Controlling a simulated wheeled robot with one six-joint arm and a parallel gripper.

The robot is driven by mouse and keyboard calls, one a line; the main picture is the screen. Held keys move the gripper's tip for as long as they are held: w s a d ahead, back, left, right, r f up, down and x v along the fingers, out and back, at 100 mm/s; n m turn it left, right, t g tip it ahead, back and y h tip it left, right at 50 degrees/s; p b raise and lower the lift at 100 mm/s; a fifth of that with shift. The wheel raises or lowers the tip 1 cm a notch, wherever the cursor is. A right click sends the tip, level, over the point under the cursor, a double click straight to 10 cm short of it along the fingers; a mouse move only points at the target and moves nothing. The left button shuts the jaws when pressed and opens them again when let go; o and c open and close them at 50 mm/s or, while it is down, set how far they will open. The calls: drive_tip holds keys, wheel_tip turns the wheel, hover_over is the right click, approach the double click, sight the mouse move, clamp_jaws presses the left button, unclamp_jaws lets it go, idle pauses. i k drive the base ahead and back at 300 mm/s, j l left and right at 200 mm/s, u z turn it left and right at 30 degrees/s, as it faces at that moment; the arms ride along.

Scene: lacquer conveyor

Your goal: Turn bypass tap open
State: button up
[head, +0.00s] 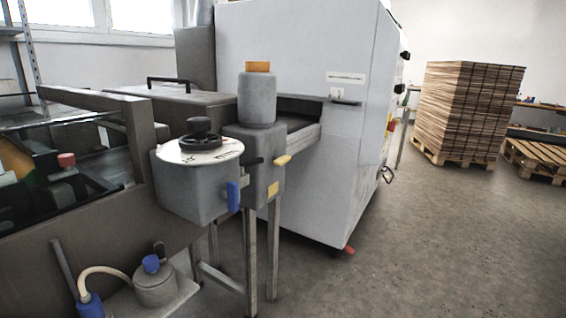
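Several handles show, and I cannot read a label naming any as the bypass tap. A blue lever (233,196) stands upright on the right side of a grey box (190,188). A dark handwheel (199,143) with a knob sits on a white dial plate (176,154) on top of the grey box. My gripper is not in view.
A large white machine cabinet (290,60) stands behind the levers. A conveyor frame (90,215) runs along the left. Stacked boards (466,112) stand on a pallet at the right. The floor (440,240) at front right is clear.

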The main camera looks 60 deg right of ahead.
sight(278, 161)
drive_tip(key=z, duration=1.45)
